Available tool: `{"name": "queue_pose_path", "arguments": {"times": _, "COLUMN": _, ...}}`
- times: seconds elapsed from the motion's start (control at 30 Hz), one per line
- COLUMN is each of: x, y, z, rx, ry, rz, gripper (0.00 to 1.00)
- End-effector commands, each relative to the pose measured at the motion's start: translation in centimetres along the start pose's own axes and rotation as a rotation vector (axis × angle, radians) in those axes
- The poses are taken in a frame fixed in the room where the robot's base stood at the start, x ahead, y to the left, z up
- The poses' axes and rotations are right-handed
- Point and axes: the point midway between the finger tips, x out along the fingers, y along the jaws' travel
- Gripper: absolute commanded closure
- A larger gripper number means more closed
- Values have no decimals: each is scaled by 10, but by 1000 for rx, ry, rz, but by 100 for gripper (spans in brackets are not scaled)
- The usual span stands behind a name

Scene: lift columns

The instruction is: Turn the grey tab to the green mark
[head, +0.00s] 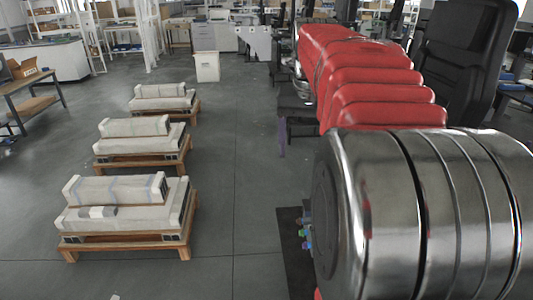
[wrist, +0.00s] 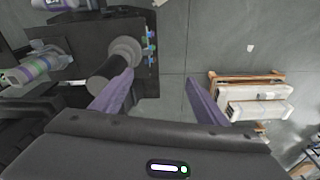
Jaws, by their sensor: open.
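Similar small coloured parts (head: 306,235) show in the head view. I cannot make out a grey tab or tell which green part is the mark.
Three wooden pallets with wrapped pale columns (head: 125,245) stand in a row on the left; one pallet (wrist: 245,77) shows at right in the wrist view. A banded cylinder (wrist: 38,68) is at the wrist view's left. Grey floor (head: 235,180) is clear mid-picture.

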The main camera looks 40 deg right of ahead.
Motion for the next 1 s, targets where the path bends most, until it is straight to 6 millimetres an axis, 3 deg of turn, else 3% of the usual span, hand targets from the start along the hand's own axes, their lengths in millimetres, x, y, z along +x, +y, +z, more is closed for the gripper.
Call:
{"name": "queue_pose_path", "arguments": {"times": 0.2, "x": 5, "y": 67, "z": -43, "rx": 153, "ry": -72, "rz": 19, "gripper": 32}}
{"name": "queue_pose_path", "arguments": {"times": 0.4, "x": 9, "y": 112, "z": -61, "rx": 243, "ry": -117, "rz": 26, "gripper": 32}}
{"name": "queue_pose_path", "arguments": {"times": 0.57, "x": 10, "y": 122, "z": -64, "rx": 264, "ry": -128, "rz": 27, "gripper": 32}}
{"name": "queue_pose_path", "arguments": {"times": 1.0, "x": 14, "y": 122, "z": -63, "rx": 264, "ry": -129, "rz": 28, "gripper": 32}}
